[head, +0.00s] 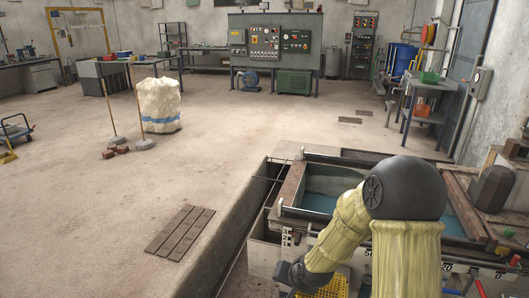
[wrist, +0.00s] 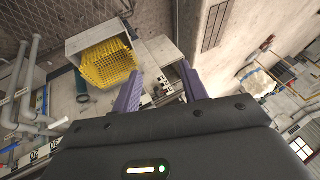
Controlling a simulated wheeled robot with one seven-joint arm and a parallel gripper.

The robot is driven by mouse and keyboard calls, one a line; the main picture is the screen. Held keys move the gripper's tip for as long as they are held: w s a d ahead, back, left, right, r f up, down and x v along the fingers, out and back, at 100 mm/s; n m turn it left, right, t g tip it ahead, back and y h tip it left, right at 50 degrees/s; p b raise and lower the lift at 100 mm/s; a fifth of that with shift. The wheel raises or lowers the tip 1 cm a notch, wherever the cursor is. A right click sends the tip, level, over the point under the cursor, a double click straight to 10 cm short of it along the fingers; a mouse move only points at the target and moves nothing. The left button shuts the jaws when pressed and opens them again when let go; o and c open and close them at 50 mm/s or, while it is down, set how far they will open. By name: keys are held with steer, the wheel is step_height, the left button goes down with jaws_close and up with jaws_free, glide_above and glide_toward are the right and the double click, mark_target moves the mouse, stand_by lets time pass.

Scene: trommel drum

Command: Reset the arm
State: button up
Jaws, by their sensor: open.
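My gripper shows in the wrist view (wrist: 161,88) with its two purple fingers spread apart and nothing between them. In the head view my arm, in a pale yellow sleeve with a dark round joint, bends down in front of the tank at the lower right. Its dark end (head: 294,272) hangs low beside the tank's front wall; the fingers cannot be made out there. In the wrist view a yellow grid (wrist: 106,63) in an open pale box lies left of the fingers, apart from them. Part of the yellow grid also shows in the head view (head: 331,288).
The tank (head: 290,212) holds bluish water and is partly hidden by my arm. A dark floor grate (head: 180,232) lies to its left. A white sack (head: 160,104) and posts on round bases stand farther back. Grey pipes (wrist: 22,85) run at left in the wrist view.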

steer(key=s+d+r+n+g+h, duration=0.1)
steer(key=s+d+r+n+g, duration=0.1)
steer(key=s+d+r, duration=0.45)
steer(key=s+d+r+n+g+h, duration=0.1)
steer(key=s+d+r+h, duration=0.15)
steer(key=s, duration=0.75)
step_height(320, 180, up, 22)
steer(key=p, duration=2.1)
steer(key=shift+f+y, duration=0.25)
steer(key=shift+y, duration=0.1)
steer(key=shift+w, duration=0.1)
steer(key=shift+c, duration=0.7)
